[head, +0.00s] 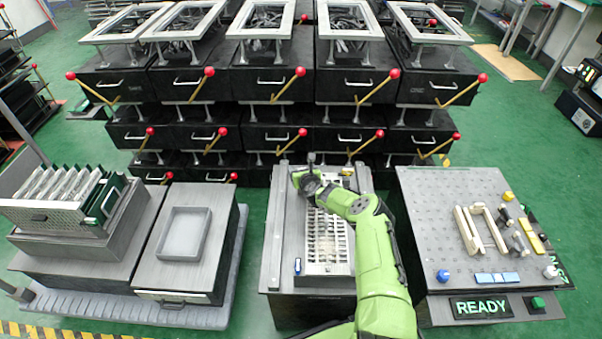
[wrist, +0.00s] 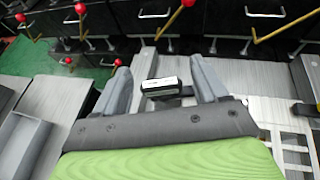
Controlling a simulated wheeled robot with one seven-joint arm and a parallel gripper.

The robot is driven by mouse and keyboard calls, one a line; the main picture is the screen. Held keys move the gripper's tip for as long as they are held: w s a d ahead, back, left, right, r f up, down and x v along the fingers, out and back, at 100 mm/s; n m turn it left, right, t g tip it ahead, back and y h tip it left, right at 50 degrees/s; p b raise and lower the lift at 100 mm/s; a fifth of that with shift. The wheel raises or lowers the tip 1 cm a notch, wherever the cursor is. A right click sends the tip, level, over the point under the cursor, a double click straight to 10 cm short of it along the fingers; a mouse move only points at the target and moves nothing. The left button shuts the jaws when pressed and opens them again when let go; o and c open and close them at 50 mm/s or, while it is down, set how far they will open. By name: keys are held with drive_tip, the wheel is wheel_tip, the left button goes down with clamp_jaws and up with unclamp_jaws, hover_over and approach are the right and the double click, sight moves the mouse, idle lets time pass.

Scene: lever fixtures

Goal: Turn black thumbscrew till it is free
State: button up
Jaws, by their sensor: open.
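My gripper (wrist: 160,72) is open in the wrist view, its two grey fingers spread apart. A small black block with a pale top (wrist: 163,87) shows between the fingers, with a dark piece reaching right from it. I cannot tell whether this is the black thumbscrew, and no finger visibly touches it. In the head view my gripper (head: 306,182) is over the back left of the middle bench's slotted white frame (head: 325,262). My green arm and the gripper hide part of that frame. No thumbscrew is clearly recognisable in the head view.
Black drawer units (head: 270,85) with red-knobbed levers (head: 300,71) stand behind the bench. To the left are a grey tray (head: 184,233) and a rack of green boards (head: 110,200). A perforated table (head: 430,205) with a READY sign (head: 481,307) stands right. Green floor separates the benches.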

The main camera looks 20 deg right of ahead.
drive_tip(key=c, duration=1)
drive_tip(key=shift+o, duration=0.2)
drive_tip(key=shift+b, duration=0.3)
drive_tip(key=shift+d+f+n+y+b, duration=0.1)
drive_tip(key=shift+n+y+b, duration=0.45)
drive_tip(key=shift+n+y, duration=0.2)
drive_tip(key=shift+n+g+y, duration=0.3)
drive_tip(key=shift+n+y, duration=1.25)
drive_tip(key=shift+y, duration=0.3)
drive_tip(key=shift+n+y, duration=0.7)
drive_tip(key=shift+y, duration=0.1)
drive_tip(key=o, duration=1)
drive_tip(key=shift+c, duration=0.2)
